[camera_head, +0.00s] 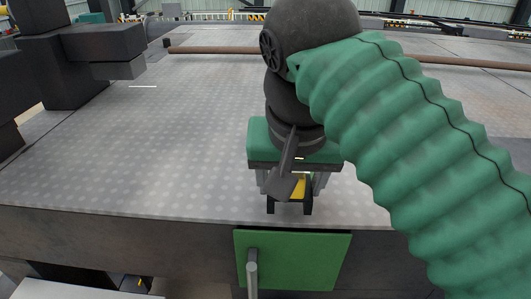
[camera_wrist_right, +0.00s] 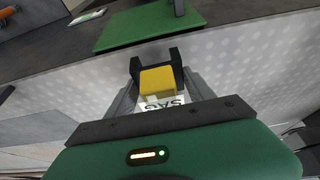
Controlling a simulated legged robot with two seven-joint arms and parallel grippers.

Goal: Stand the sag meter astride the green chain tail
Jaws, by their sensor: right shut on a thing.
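The sag meter (camera_head: 299,187) is a small yellow block with a dark two-legged fork and a white label reading "SAG" in the right wrist view (camera_wrist_right: 157,80). My right gripper (camera_head: 291,180) is shut on it, with a grey finger on each side in the right wrist view (camera_wrist_right: 160,98). It holds the meter upright, legs down, near the table's front edge; whether the legs touch anything is unclear. A green plate (camera_head: 305,262) with a grey rod (camera_head: 252,272) shows in front of that edge. I cannot make out a separate green chain tail. My left gripper is not in view.
The wide grey dotted table (camera_head: 150,165) is mostly clear. Dark blocky machine parts (camera_head: 75,60) stand at the left. A brown bar (camera_head: 215,50) lies across the back. A pale panel (camera_head: 75,287) shows at the lower left.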

